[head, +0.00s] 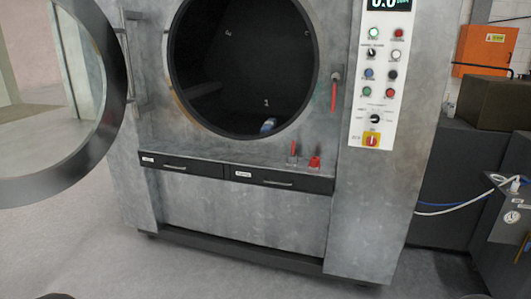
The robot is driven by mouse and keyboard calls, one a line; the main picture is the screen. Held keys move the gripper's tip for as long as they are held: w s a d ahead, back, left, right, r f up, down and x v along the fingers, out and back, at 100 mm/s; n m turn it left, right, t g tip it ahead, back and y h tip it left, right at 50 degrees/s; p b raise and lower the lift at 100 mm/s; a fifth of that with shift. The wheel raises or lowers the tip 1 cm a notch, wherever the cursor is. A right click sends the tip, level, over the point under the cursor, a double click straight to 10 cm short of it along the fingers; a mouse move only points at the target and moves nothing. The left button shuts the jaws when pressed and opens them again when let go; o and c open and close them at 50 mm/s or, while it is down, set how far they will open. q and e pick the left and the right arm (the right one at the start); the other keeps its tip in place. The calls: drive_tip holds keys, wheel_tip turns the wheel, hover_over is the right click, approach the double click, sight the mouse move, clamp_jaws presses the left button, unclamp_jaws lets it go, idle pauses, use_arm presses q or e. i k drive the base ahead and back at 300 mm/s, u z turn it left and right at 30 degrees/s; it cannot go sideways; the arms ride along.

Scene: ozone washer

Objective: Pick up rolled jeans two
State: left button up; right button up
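A small blue and whitish object (268,126) lies low inside the dark drum of the washer (243,65), just behind the bottom rim of the opening. It could be rolled jeans, but it is too small and shaded to be sure. I cannot see any other rolled jeans. Neither of my grippers is recognisable in the head view.
The round door (112,150) stands open at the left. A ledge with small red items (314,162) and two drawers (262,179) lie below the opening. The control panel (379,75) is to the right. Grey floor (80,240) is clear in front.

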sight(270, 124)
drive_tip(key=u, duration=0.15)
drive_tip(key=i, duration=1.45)
drive_tip(key=u, duration=0.25)
drive_tip(key=i, duration=1.1)
drive_tip(key=u, duration=0.15)
